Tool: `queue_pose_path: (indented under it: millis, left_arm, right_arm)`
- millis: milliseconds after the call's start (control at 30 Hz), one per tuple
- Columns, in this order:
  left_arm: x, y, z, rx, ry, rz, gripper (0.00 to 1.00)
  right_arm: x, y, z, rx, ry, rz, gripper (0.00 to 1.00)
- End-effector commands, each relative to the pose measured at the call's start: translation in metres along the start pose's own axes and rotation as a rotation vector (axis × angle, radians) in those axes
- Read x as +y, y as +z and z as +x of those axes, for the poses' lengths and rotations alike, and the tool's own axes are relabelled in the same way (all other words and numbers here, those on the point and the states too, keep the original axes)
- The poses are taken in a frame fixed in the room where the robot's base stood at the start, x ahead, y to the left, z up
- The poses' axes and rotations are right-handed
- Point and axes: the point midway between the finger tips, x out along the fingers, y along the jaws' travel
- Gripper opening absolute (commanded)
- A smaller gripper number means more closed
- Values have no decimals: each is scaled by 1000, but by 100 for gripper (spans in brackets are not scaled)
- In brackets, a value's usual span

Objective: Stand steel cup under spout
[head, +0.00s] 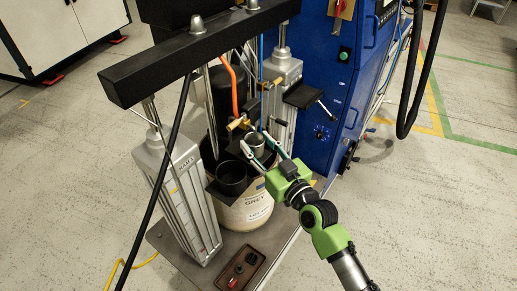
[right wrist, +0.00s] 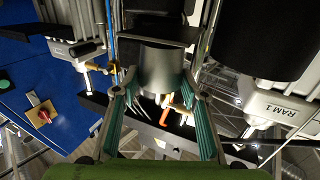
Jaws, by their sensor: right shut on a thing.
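The steel cup (head: 257,141) is a small grey metal cylinder between the fingers of my right gripper (head: 262,146), above the drum. In the right wrist view the cup (right wrist: 161,68) sits between the two green-padded fingertips, and my gripper (right wrist: 161,86) is shut on it. A brass valve fitting (head: 238,123) below the orange hose is just left of the cup and close to it in the head view. I cannot tell which part is the spout opening or whether the cup is directly under it. My left gripper is not in view.
A black cup-shaped holder (head: 231,180) is at the front left of the white drum (head: 251,213). Ram columns (head: 178,195) flank the drum under a black crossbar (head: 190,58). A brown tray (head: 243,268) lies on the base plate. A blue cabinet (head: 318,85) stands behind, right.

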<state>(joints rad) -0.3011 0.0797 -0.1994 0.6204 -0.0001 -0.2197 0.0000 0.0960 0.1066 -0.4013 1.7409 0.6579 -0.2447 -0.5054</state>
Motion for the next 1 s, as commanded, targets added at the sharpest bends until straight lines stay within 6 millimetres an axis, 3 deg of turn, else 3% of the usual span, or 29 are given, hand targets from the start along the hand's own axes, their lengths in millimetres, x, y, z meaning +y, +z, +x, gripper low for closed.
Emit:
queue_pose_path:
  millis: [67, 433, 467, 500, 533, 900, 1000]
  left_arm:
    - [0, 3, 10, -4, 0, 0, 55]
    - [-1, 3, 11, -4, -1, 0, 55]
    - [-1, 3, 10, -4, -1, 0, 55]
    - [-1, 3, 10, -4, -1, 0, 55]
    - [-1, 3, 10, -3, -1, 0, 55]
    - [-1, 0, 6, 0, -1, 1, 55]
    - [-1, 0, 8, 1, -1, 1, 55]
  right_arm:
    - [0, 9, 0, -1, 1, 2, 18]
    - [0, 11, -1, -1, 1, -1, 18]
    - [0, 10, -1, -1, 1, 0, 45]
    - [0, 10, -1, -1, 1, 0, 55]
    - [0, 10, -1, -1, 1, 0, 57]
    - [1, 5, -1, -1, 1, 0, 57]
    - [1, 8, -11, -3, 2, -1, 57]
